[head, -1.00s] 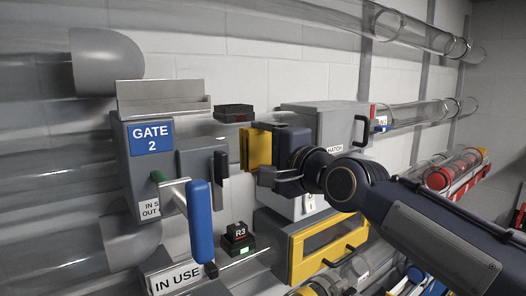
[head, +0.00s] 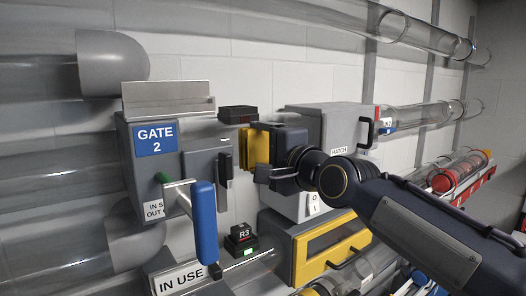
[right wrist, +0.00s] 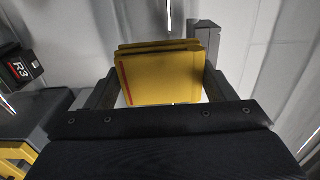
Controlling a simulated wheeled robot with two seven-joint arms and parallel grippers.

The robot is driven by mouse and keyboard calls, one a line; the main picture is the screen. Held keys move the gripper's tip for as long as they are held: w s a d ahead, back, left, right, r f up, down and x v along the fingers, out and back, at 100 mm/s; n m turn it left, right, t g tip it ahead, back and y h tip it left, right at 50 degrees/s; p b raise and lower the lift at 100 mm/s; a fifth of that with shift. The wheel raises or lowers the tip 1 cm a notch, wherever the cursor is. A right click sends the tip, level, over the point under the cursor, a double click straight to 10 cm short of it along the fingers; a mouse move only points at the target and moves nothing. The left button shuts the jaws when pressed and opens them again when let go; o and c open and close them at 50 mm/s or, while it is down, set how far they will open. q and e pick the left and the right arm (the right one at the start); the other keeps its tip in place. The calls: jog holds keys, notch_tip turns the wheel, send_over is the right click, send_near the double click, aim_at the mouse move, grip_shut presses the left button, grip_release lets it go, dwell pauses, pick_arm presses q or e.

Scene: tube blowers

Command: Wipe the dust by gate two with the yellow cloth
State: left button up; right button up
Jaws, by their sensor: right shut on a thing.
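The yellow cloth (head: 254,147) is a folded pad held in my right gripper (head: 268,150), which is shut on it. In the right wrist view the cloth (right wrist: 160,75) sits between the two fingers, with a red stripe along its left edge. In the head view it is just right of the grey block on the gate two box (head: 135,165), which has a blue "GATE 2" label. A small gap seems to lie between cloth and block. I cannot make out any dust. My left gripper is not in view.
A blue lever handle (head: 205,222) sticks out in front of the gate box. A grey hatch box (head: 318,122) stands behind my right gripper. A black R3 unit (head: 241,239) and a yellow-framed box (head: 325,250) are below. Clear tubes run along the wall.

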jog(key=shift+w+d+b, duration=1.55)
jog(key=shift+w+d, duration=0.6)
jog(key=shift+d, duration=0.8)
jog(key=shift+s+a+p, duration=0.5)
jog(key=shift+s+a, duration=0.25)
jog(key=shift+a, duration=0.25)
jog(key=shift+s+a+p, duration=0.55)
jog(key=shift+s+a, duration=0.15)
jog(key=shift+a, duration=0.35)
jog(key=shift+s+a+p, duration=0.5)
jog(key=shift+s+a, duration=0.25)
jog(key=shift+a, duration=0.25)
jog(key=shift+d, duration=0.1)
